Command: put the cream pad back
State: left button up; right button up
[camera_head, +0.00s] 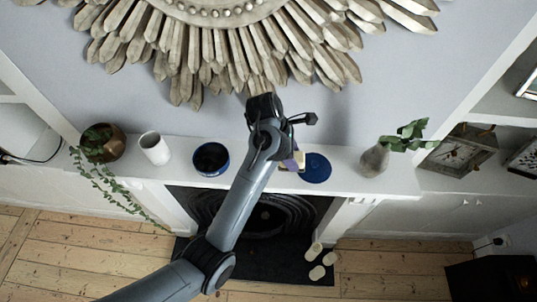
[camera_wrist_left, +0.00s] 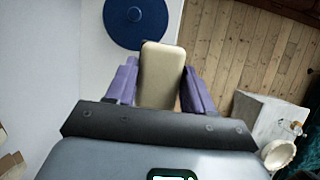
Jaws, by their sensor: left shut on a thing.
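The cream pad (camera_wrist_left: 160,72) is a flat rounded block between the purple fingers of my left gripper (camera_wrist_left: 160,88) in the left wrist view. The gripper is shut on it, and the pad's far end sticks out past the fingertips. In the head view my left gripper (camera_head: 291,164) is over the mantel shelf, largely hidden behind its own wrist, with only a little of the pad showing. A round blue disc (camera_head: 317,168) lies on the shelf just right of the gripper. It also shows beyond the pad in the left wrist view (camera_wrist_left: 135,18). My right gripper is not in view.
On the white mantel shelf (camera_head: 340,177) stand a blue bowl (camera_head: 211,160), a white cup (camera_head: 155,148) and a brown plant pot (camera_head: 103,143) to the left. A grey vase (camera_head: 374,160) with leaves stands to the right. A large sunburst frame (camera_head: 215,45) hangs above.

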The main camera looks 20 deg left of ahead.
pick_arm(q)
jog(key=a+f, duration=0.1)
jog(key=w+a+f+b, duration=0.1)
jog(key=a, duration=0.1)
jog(key=shift+a+f, duration=0.3)
jog(key=a+f, duration=0.1)
jog(key=w+a+f, duration=0.1)
jog(key=a, duration=0.1)
jog(key=w+a+f, duration=0.1)
jog(key=a, duration=0.1)
jog(key=shift+a+p, duration=0.2)
jog(key=shift+p, duration=0.15)
notch_tip(320, 180, down, 4)
jog(key=shift+r+p, duration=0.2)
jog(key=shift+p, duration=0.3)
jog(key=shift+f, duration=0.3)
jog(key=o, duration=0.9)
jog(key=shift+o, duration=0.2)
